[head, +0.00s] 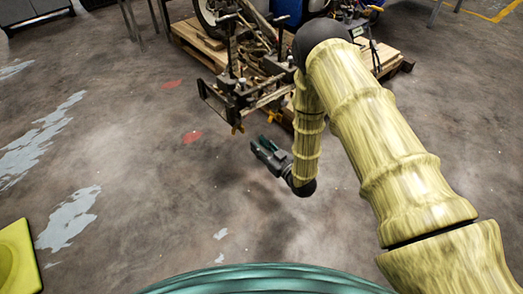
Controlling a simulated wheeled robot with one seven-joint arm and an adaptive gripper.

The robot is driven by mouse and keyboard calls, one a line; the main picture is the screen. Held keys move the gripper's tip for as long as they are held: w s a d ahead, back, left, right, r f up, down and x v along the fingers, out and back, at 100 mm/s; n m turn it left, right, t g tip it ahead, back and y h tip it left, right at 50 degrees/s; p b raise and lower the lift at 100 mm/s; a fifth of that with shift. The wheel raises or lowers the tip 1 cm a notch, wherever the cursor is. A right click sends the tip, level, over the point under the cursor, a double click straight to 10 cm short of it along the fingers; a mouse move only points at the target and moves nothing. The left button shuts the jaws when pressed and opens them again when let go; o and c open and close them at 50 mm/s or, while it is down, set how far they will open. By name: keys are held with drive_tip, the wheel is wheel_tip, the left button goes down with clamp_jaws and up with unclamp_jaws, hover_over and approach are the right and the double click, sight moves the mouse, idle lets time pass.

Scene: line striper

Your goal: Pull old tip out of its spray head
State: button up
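The line striper (246,78) stands on a wooden pallet at the top middle of the head view. Small yellow-orange parts hang low at its near end, one at the front corner (238,129) and one farther right (268,117); they look like spray heads or tips, too small to tell apart. I cannot tell which is the old tip. My gripper (259,147) is just below and right of the front yellow part, apart from it, pointing up and left. Its dark, teal-edged fingers look spread, with nothing visible between them.
The wooden pallet (205,43) reaches out under the machine on both sides. A yellow object (17,258) lies at the lower left. The concrete floor left of my gripper is clear, with white and red paint patches.

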drive_tip(key=b+x, duration=0.3)
drive_tip(key=x, duration=0.6)
drive_tip(key=shift+w+a, duration=0.2)
drive_tip(key=shift+w, duration=0.05)
drive_tip(key=shift+p, duration=0.35)
idle(0.9)
clamp_jaws()
